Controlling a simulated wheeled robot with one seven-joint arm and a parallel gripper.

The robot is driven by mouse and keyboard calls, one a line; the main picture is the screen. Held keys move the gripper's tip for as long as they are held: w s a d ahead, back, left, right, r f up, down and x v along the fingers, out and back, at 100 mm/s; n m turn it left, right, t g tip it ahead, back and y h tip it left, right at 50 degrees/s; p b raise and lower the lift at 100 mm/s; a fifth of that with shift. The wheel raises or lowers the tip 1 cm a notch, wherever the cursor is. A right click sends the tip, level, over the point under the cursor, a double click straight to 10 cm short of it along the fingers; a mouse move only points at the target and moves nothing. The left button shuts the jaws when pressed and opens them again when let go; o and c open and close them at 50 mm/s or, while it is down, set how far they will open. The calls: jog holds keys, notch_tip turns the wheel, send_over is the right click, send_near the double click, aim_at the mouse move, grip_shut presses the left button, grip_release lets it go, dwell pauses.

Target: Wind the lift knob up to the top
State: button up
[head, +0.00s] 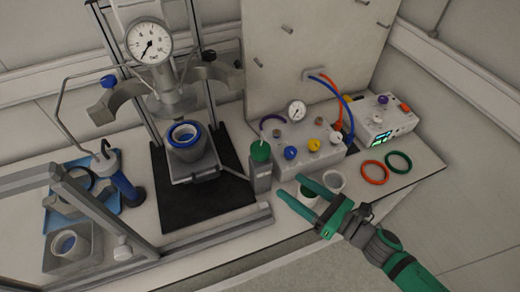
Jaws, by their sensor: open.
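A green knob (261,151), which looks like the lift knob, sits on top of a grey upright block (261,180) right of the reactor stand. A grey vessel with a blue ring (186,138) stands on a small lift platform (203,176), below the reactor head (170,103) and apart from it. My gripper (290,186) is open and empty at the lower right of the green knob, fingers pointing up and left. It is apart from the knob. The fingers partly cover the bench and a small cup behind them.
A control box with coloured knobs (309,152) stands behind my gripper. Orange (374,172) and green (398,162) rings lie at the right. A grey frame (100,205), blue tray (104,203) and blue-handled tool (122,183) crowd the left. The floor at lower right is clear.

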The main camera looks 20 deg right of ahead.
aim_at(269, 156)
jog(key=w+a+r+n, duration=0.1)
jog(key=w+a, duration=0.1)
jog(key=w, duration=0.2)
jog(key=w+a+r+n+y, duration=0.1)
jog(key=w+a+n, duration=0.1)
jog(key=w, duration=0.2)
jog(key=w+a+r+n, duration=0.1)
jog(key=w+a+r, duration=0.1)
jog(key=w, duration=0.3)
jog(key=shift+w+r, duration=0.1)
jog(key=shift+c, duration=0.2)
jog(key=c, duration=1)
